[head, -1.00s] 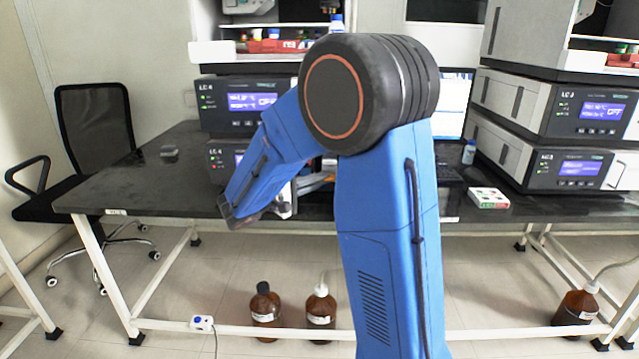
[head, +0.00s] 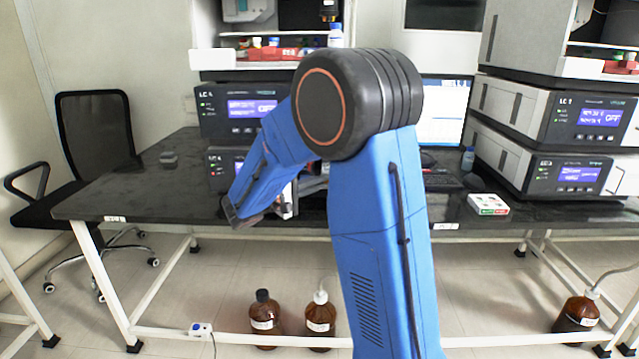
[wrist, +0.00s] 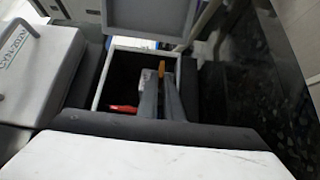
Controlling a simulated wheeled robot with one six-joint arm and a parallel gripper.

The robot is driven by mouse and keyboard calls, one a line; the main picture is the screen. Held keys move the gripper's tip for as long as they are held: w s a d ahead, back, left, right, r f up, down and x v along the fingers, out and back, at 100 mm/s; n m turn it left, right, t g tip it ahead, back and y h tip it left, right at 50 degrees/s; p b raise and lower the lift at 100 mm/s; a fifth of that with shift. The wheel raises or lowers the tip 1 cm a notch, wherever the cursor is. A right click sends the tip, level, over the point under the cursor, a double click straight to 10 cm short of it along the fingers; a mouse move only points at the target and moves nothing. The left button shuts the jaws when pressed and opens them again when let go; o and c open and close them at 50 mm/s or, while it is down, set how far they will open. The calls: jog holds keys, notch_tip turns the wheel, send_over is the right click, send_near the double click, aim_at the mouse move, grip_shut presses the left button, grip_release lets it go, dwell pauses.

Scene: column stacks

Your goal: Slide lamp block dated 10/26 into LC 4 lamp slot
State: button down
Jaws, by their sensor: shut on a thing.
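In the wrist view, the two grey fingers of my gripper (wrist: 160,88) reach down into a dark open-topped compartment with a pale rim (wrist: 101,80). They are close together. A small white piece with an orange part (wrist: 161,69) shows at their far end; I take it as the lamp block they are shut on, but no date is readable. A red part (wrist: 123,109) lies at the left inside the compartment. In the head view, the LC 4 stack (head: 240,108) stands behind my arm. My arm hides the gripper's tips and part of the lower unit there.
A raised grey panel (wrist: 150,17) stands behind the compartment, and a white lidded part (wrist: 40,65) with lettering is at left. The dark bench (head: 130,195) has clear room at left. A white box (head: 488,204) and another instrument stack (head: 560,110) stand at right.

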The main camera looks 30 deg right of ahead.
jog(key=c, duration=1.8)
grip_release()
jog(key=shift+c, duration=0.2)
jog(key=shift+a, duration=0.1)
